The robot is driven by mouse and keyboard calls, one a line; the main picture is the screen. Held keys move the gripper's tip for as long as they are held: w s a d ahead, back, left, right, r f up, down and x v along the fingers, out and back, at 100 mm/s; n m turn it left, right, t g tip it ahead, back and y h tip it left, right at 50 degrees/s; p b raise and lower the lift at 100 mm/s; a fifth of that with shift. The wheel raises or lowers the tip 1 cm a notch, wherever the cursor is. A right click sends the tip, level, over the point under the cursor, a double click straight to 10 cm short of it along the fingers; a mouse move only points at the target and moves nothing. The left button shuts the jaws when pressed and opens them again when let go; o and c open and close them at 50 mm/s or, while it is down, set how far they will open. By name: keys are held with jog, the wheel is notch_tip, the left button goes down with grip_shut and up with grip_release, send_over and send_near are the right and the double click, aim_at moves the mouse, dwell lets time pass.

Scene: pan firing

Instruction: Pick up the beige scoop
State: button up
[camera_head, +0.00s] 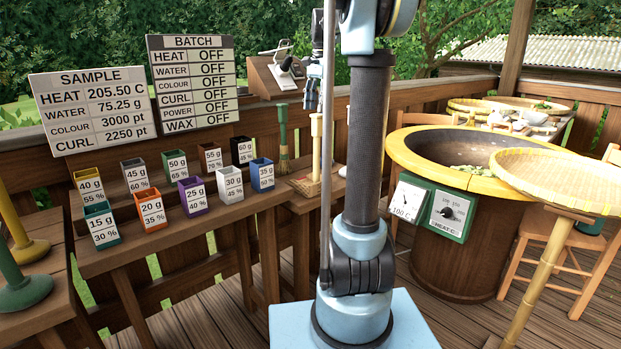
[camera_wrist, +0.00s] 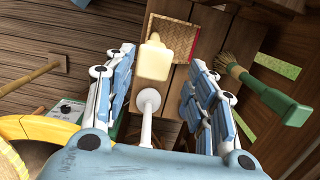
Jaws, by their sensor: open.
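A beige upright piece (camera_head: 316,128), which I take to be the beige scoop, stands on the side table in the head view. In the wrist view its pale beige top (camera_wrist: 154,60) shows from above, between and slightly beyond my fingers. Its lower part is mostly hidden in the wrist view. My gripper (camera_wrist: 158,72) is open and empty, with one finger on each side of the view. In the head view my gripper (camera_head: 312,95) hangs just above the beige top, partly hidden by my arm. I cannot tell the exact height gap.
A woven mat (camera_wrist: 172,38) lies on the table by the beige piece. A white round-ended piece (camera_wrist: 148,98) is close by. A green-handled brush (camera_wrist: 265,90) stands to the right in the wrist view. Several coloured boxes (camera_head: 193,197) stand left; the pan (camera_head: 395,150) is right.

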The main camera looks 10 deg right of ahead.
aim_at(316, 114)
jog(key=f, duration=0.4)
jog(key=shift+s+a, duration=0.15)
jog(key=shift+a, duration=0.05)
jog(key=shift+s+f, duration=0.2)
jog(key=shift+f, duration=1.15)
jog(key=shift+s+f, duration=0.2)
jog(key=shift+f, duration=1.1)
grip_shut()
